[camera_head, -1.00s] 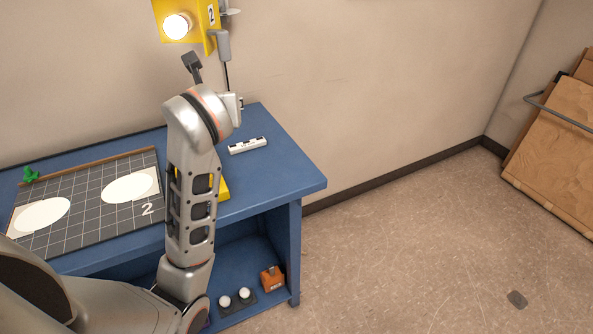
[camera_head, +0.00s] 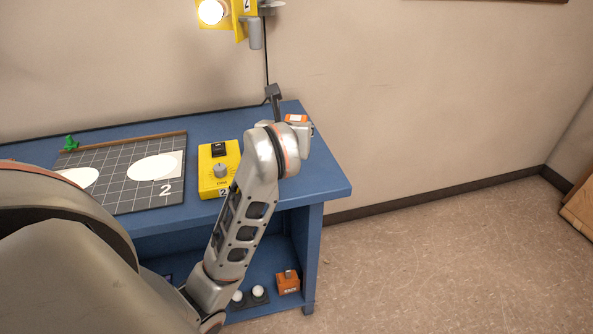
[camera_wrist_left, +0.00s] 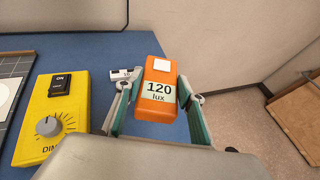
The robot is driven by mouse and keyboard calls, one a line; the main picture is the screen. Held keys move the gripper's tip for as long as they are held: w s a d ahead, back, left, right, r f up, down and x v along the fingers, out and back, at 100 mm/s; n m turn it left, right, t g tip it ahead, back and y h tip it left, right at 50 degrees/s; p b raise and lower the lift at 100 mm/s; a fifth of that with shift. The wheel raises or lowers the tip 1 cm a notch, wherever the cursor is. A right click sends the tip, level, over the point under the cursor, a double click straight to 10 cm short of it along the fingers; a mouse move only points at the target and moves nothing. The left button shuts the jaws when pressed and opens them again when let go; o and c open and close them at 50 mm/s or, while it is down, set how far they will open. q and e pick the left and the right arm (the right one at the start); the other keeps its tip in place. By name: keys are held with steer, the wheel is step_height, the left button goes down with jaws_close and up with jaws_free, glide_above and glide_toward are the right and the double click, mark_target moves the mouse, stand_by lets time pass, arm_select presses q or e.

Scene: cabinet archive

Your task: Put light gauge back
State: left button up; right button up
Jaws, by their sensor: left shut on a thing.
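The orange light gauge (camera_wrist_left: 160,80) reads "120 lux" and has a white square on top. My left gripper (camera_wrist_left: 158,84) is shut on it, with a finger along each side, in the left wrist view. In the head view, a bit of the gauge (camera_head: 297,118) shows beyond my wrist, over the right end of the blue table (camera_head: 325,178). My left gripper is mostly hidden there by its own arm. I cannot tell if the gauge touches the table. My right gripper is in neither view.
A yellow dimmer box (camera_head: 216,180) stands left of my arm, beside a gridded board (camera_head: 118,190) with white ovals. A lit yellow lamp (camera_head: 213,12) hangs above. The lower shelf holds an orange box (camera_head: 288,286) and white balls (camera_head: 257,291).

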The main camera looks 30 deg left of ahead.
arm_select(q)
step_height(320, 180, down, 6)
steer(key=shift+f+b, duration=0.15)
steer(key=shift+b, duration=0.65)
steer(key=shift+f, duration=0.45)
step_height(320, 180, down, 4)
steer(key=shift+f+b, duration=0.1)
steer(key=shift+b, duration=0.75)
steer(key=shift+f, duration=0.1)
steer(key=o, duration=1.3)
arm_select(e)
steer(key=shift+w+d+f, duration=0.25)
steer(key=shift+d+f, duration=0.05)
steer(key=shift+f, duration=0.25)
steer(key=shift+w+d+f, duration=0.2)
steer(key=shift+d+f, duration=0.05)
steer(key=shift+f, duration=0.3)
